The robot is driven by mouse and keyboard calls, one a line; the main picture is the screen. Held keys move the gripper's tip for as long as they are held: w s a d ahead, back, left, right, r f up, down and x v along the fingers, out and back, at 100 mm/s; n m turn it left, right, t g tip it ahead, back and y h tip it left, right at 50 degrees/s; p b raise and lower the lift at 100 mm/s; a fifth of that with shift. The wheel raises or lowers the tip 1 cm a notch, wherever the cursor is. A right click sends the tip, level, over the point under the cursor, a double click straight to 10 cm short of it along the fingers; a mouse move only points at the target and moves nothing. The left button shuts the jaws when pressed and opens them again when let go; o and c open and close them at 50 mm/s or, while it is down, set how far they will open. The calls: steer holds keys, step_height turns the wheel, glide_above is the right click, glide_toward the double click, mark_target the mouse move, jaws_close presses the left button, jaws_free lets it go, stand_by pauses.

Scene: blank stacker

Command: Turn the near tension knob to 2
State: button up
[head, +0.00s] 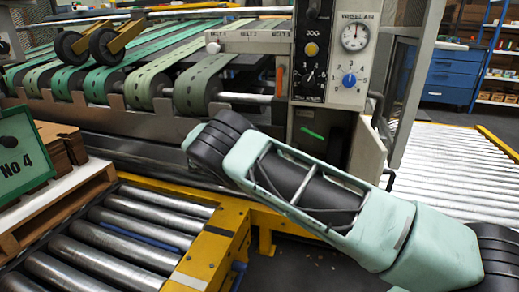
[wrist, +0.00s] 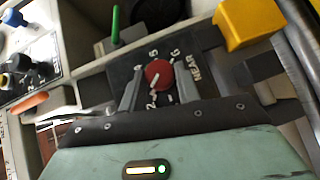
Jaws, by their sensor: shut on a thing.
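In the wrist view, the near tension knob (wrist: 159,74) is a round red knob on a dark dial plate (wrist: 183,76) marked NEAR. Numbers stand around it, with a 2 at its lower left in the picture. A pale pointer line shows on the knob's left part, toward the lower left; its exact reading I cannot tell. My gripper (wrist: 161,84) has one finger on each side of the knob and is shut on it. In the head view, my arm hides the knob and the gripper.
In the wrist view, a yellow block (wrist: 248,22) stands at upper right and a green lever (wrist: 115,24) at upper left. In the head view, a control panel with a blue knob (head: 349,80) rises above my arm, and a roller conveyor (head: 130,235) lies at lower left.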

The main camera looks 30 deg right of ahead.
stand_by(0.4)
steer(key=o, duration=1)
steer(key=shift+c, duration=0.2)
steer(key=a+r, duration=0.1)
steer(key=a, duration=1.6)
steer(key=shift+a+r, duration=0.15)
steer(key=shift+r, duration=0.1)
